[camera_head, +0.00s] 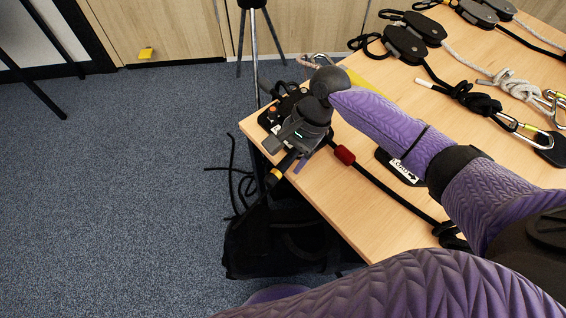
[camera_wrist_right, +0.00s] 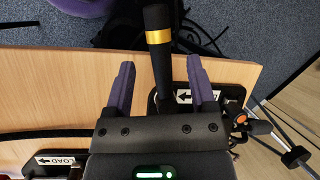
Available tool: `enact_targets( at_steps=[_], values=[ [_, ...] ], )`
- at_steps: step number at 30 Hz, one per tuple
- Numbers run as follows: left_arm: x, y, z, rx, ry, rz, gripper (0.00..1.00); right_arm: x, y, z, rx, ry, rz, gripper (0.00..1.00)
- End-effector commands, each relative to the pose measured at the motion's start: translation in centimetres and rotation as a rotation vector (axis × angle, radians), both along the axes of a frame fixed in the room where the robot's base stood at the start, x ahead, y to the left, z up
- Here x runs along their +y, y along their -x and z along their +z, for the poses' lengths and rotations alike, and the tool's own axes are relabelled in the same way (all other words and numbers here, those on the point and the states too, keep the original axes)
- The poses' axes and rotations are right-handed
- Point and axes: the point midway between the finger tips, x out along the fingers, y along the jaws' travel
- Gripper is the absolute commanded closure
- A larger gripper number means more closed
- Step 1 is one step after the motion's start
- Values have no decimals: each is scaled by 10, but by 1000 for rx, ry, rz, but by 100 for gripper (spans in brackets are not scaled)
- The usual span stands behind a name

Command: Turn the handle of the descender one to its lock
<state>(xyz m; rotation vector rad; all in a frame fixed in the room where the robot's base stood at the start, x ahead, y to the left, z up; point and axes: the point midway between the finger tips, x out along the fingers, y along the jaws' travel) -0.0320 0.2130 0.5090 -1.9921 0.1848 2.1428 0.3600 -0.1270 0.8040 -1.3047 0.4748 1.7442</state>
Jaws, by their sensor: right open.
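The descender (camera_head: 271,119) sits at the table's near left corner, partly covered by my right wrist in the head view. In the wrist view its LOAD-arrow plate (camera_wrist_right: 184,97) shows behind the right finger. Its black handle with a gold band (camera_head: 274,176) points out past the table edge. In the wrist view the handle (camera_wrist_right: 158,45) runs between the two purple fingers. My right gripper (camera_wrist_right: 161,80) is open around the handle, with gaps visible on both sides; it also shows in the head view (camera_head: 288,163). My left gripper is not in view.
A second LOAD-marked plate (camera_head: 402,168) lies on the wooden table (camera_head: 375,222). Pulleys (camera_head: 404,43), knotted ropes and carabiners fill the far side. A black bag (camera_head: 285,243) hangs below the edge; a tripod stands behind.

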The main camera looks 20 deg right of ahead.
Motion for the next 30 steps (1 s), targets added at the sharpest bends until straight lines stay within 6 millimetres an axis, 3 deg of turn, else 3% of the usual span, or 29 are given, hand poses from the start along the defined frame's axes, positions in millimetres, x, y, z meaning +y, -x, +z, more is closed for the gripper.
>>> enact_targets(
  at_steps=[1, 4, 14, 24, 30],
  values=[
    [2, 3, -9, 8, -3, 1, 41, 4, 1, -14, 4, -1, 1, 29],
    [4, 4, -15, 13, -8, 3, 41, 10, 2, -25, 2, 0, 0, 29],
    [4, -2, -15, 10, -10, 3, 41, 13, 2, -28, -1, 0, -1, 29],
    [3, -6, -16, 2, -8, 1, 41, 13, 2, -28, -1, 1, 0, 100],
    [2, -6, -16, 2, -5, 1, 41, 12, 2, -28, -1, 1, 0, 100]
  ],
)
